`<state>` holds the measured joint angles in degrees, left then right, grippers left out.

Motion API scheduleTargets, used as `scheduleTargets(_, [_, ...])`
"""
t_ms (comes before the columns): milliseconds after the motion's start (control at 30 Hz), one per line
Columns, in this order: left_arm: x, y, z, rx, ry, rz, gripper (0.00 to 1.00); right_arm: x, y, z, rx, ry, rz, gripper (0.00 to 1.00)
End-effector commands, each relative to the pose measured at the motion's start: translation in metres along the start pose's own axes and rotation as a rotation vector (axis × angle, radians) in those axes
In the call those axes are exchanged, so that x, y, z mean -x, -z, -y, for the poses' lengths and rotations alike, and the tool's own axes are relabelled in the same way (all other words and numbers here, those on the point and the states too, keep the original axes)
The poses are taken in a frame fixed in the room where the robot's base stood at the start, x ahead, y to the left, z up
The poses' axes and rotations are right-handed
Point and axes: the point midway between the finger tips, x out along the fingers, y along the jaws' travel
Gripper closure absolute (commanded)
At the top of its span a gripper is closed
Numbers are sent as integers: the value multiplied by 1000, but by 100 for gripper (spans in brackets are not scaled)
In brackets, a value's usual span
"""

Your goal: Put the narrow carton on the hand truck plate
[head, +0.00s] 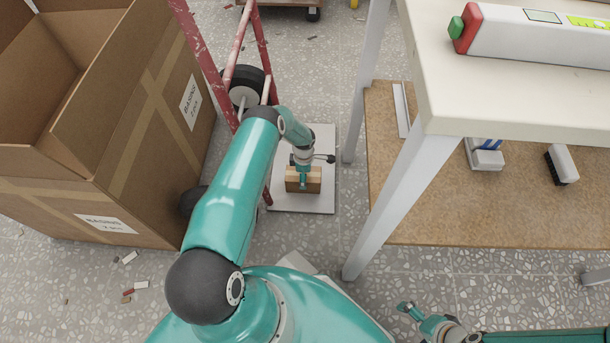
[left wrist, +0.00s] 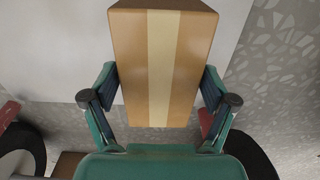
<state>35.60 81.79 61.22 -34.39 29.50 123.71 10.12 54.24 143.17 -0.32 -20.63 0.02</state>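The narrow carton (head: 311,187) is brown with a paler tape stripe. In the head view it appears over the pale hand truck plate (head: 303,205), inside its outline; I cannot tell whether it touches the plate. My left gripper (head: 303,175) comes down on it from above. In the left wrist view the two fingers of the left gripper (left wrist: 160,100) press on opposite sides of the carton (left wrist: 160,60), with the plate (left wrist: 60,60) behind. My right gripper (head: 405,308) is at the bottom right, away from the carton; its finger opening is unclear.
A big open cardboard box (head: 110,130) stands left of the red hand truck frame (head: 190,35). A white table (head: 500,105) with a brown lower shelf (head: 430,210) is on the right, its leg (head: 385,205) near the plate. Small debris (head: 130,257) lies on the floor at left.

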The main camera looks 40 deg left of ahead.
Motion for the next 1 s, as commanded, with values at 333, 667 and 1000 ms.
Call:
scheduleTargets(333, [0, 0, 0, 0, 0, 0, 0, 0, 0, 0, 0, 0, 0, 1])
scheduleTargets(667, [33, -1, -1, 0, -2, 1, 0, 17, 0, 6, 0, 0, 0, 1])
scheduleTargets(1000, [100, -1, -1, -2, -2, 0, 0, 42, 0, 15, 0, 0, 0, 1])
